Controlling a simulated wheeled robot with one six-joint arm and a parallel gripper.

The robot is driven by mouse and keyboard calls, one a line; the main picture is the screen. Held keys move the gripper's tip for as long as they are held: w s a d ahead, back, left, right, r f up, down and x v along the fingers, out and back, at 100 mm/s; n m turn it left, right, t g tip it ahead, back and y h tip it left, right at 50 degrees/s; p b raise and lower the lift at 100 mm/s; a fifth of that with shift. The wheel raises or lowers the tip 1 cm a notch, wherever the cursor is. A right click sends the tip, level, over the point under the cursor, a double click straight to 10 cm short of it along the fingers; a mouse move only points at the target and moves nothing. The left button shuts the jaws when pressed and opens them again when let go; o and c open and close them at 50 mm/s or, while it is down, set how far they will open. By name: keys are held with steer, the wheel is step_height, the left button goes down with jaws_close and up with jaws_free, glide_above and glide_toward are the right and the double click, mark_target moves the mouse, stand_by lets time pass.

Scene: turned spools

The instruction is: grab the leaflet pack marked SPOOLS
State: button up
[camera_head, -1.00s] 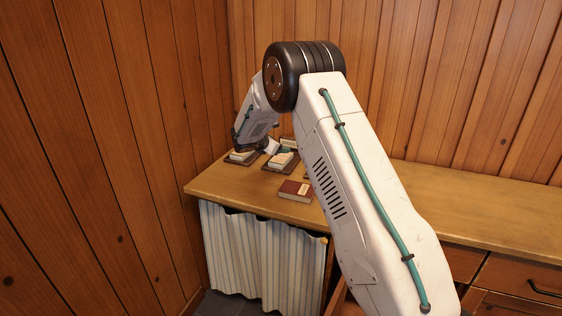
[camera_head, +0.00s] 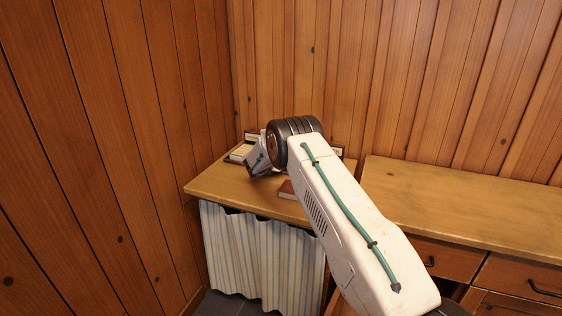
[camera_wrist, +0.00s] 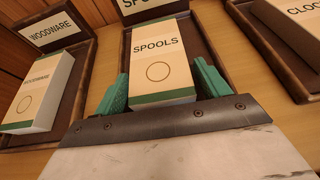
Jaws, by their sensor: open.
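The leaflet pack marked SPOOLS (camera_wrist: 160,62) is cream with green bands and a ring printed on its face. It lies in a dark brown tray (camera_wrist: 208,50) in the wrist view. My gripper (camera_wrist: 164,88) is open, with one green finger on each side of the pack's near end. I cannot tell whether either finger touches it. In the head view my arm hides the SPOOLS pack, and my gripper's fingers do not show there.
A WOODWARE pack (camera_wrist: 38,92) lies in a tray to the left. A tray with a CLOCK-lettered card (camera_wrist: 303,20) is at the right. A dark red book (camera_head: 287,189) lies on the wooden counter (camera_head: 225,190). Plank walls close in the left and back.

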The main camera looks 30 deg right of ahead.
steer(key=shift+w+d+f, duration=0.1)
steer(key=shift+w+d, duration=0.05)
steer(key=shift+d, duration=0.1)
steer(key=c, duration=0.8)
